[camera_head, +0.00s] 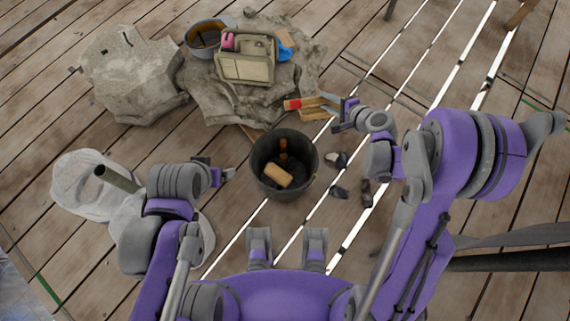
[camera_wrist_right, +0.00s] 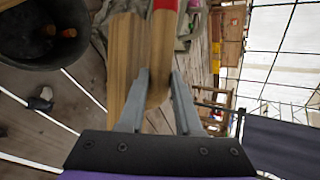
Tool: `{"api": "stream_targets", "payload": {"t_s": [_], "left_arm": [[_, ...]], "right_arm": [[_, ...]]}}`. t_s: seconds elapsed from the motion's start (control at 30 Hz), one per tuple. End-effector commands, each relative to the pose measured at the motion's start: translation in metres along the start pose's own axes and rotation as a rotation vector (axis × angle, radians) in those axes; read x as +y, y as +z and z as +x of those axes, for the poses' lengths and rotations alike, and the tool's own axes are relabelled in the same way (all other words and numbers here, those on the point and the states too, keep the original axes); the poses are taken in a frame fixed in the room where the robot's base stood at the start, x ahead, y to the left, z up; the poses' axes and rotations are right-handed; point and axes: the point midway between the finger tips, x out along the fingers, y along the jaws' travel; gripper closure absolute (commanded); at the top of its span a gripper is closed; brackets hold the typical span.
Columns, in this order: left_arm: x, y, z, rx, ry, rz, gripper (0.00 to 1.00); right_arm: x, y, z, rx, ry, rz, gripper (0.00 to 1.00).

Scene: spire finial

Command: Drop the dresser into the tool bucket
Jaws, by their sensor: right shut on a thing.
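The tool bucket (camera_head: 258,182) is black and stands upright on the deck in the middle of the head view. It also shows at the top left of the right wrist view (camera_wrist_right: 75,52). My right gripper (camera_head: 340,108) is shut on a wooden tool, which I take for the dresser (camera_head: 318,101), above and right of the bucket, outside its rim. In the wrist view the wood (camera_wrist_right: 160,75) runs between the fingers (camera_wrist_right: 160,88), with a red part at its far end. A second wooden piece shows alongside. My left gripper (camera_head: 226,175) is left of the bucket; its jaws are unclear.
A wooden-headed item (camera_head: 278,176) lies inside the bucket. A white sack (camera_head: 80,185) lies left. Small dark pieces (camera_head: 340,191) lie right of the bucket.

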Motion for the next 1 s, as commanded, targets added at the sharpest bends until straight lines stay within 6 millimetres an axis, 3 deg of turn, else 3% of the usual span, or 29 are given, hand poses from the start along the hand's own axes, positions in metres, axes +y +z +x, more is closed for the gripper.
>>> {"api": "stream_targets", "payload": {"t_s": [0.03, 0.1, 0.3, 0.4, 0.53, 1.0], "left_arm": [[0.0, 0.016, 0.029, -0.01, 0.0, 0.0, 0.14], [0.0, 0.026, 0.052, -0.019, 0.0, 0.0, 0.14], [0.0, 0.051, 0.117, -0.043, 0.0, 0.0, 0.14], [0.0, 0.059, 0.14, -0.05, 0.0, 0.0, 0.14], [0.0, 0.063, 0.155, -0.055, 0.0, 0.0, 0.14], [0.0, 0.068, 0.175, -0.058, 0.0, 0.0, 0.14]], "right_arm": [[0.037, 0.002, 0.028, -0.06, 0.019, -0.032, 1.0], [0.069, 0.01, 0.055, -0.151, 0.042, -0.086, 1.0], [0.153, 0.029, 0.121, -0.386, 0.101, -0.232, 1.0], [0.182, 0.036, 0.142, -0.475, 0.122, -0.287, 1.0], [0.203, 0.044, 0.156, -0.548, 0.139, -0.335, 1.0], [0.233, 0.041, 0.175, -0.58, 0.148, -0.357, 1.0]]}}
